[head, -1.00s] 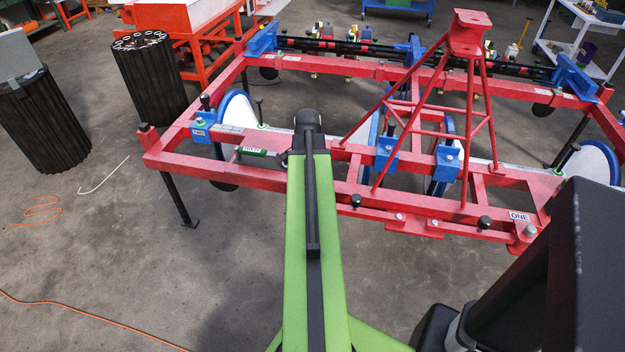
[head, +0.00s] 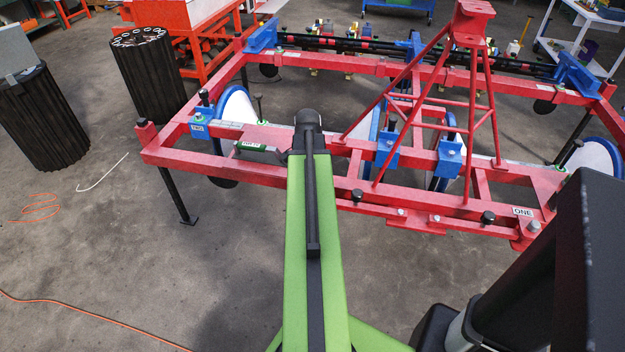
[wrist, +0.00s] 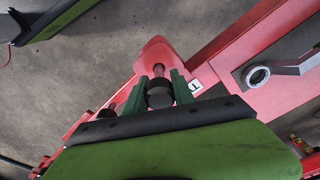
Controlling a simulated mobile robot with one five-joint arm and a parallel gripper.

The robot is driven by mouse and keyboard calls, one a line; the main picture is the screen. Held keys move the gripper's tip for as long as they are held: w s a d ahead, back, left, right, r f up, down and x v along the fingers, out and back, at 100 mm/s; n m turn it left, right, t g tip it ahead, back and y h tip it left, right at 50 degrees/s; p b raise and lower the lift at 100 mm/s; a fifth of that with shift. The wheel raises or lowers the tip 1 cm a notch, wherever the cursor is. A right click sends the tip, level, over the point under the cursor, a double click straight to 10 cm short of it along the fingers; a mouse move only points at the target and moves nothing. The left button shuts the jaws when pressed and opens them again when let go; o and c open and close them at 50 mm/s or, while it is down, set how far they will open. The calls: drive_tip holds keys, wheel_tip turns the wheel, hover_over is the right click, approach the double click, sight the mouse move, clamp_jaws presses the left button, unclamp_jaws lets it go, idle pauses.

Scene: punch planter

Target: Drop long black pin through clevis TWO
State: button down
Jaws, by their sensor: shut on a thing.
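My gripper (wrist: 160,92) shows in the wrist view as two green fingers, shut on the round black head of the pin (wrist: 160,98). The pin is seen nearly end-on, so its length is hidden. A red plate end, seemingly a clevis (wrist: 155,52), lies just beyond the fingertips, with a small round feature close to the pin head. A partly covered white label (wrist: 195,87) beside it seems to start with T. I cannot tell whether the pin's tip is in a hole. In the head view my green arm hides the gripper and pin.
The red frame (head: 430,205) spans the head view, with blue brackets, discs and a red tower (head: 470,60). A label ONE (head: 522,212) is at its front right. Dark ribbed bins (head: 150,75) stand at left. A grey ringed link (wrist: 258,77) lies right of the pin.

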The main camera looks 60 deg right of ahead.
drive_tip(key=shift+f+b, duration=1.1)
drive_tip(key=shift+f, duration=0.15)
drive_tip(key=shift+r+p, duration=1.6)
drive_tip(key=shift+r, duration=0.05)
drive_tip(key=shift+f+b, duration=1.45)
drive_tip(key=shift+r+p, duration=1.45)
drive_tip(key=shift+f, duration=0.2)
drive_tip(key=shift+f+b, duration=0.3)
drive_tip(key=shift+b, duration=0.2)
drive_tip(key=shift+f+b, duration=1)
drive_tip(key=shift+r+p, duration=1.45)
drive_tip(key=shift+p, duration=0.05)
drive_tip(key=shift+r, duration=0.1)
